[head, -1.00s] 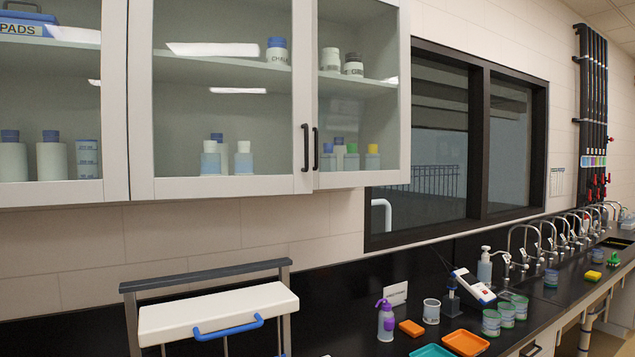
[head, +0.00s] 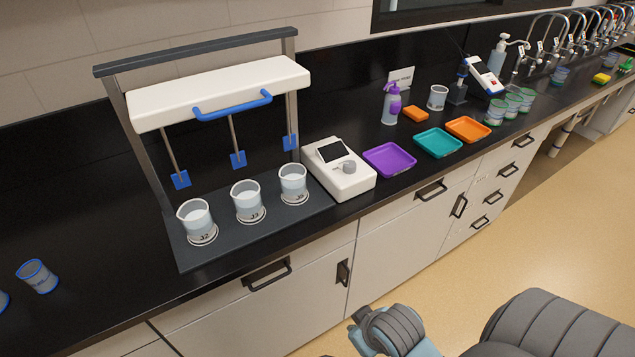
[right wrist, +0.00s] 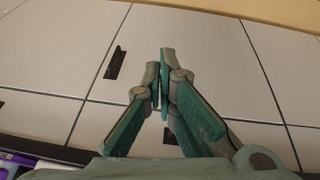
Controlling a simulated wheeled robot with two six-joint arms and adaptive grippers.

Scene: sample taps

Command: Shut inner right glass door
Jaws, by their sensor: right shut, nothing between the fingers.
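The glass-door wall cabinet is out of the head view at this moment, so the inner right glass door is not visible. My right gripper (right wrist: 160,75) shows in the right wrist view with its green and grey fingers together and empty. Cabinet fronts with dark handles fill the view beyond it. In the head view, part of my right arm shows at the bottom right. My left gripper is not in view.
A black counter (head: 90,255) carries a jar-test stirrer (head: 220,95) with three beakers, a white control box (head: 340,175), purple (head: 390,159), teal (head: 438,142) and orange (head: 468,129) trays. Base cabinets (head: 300,295) stand below. Open floor (head: 560,220) lies at the right.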

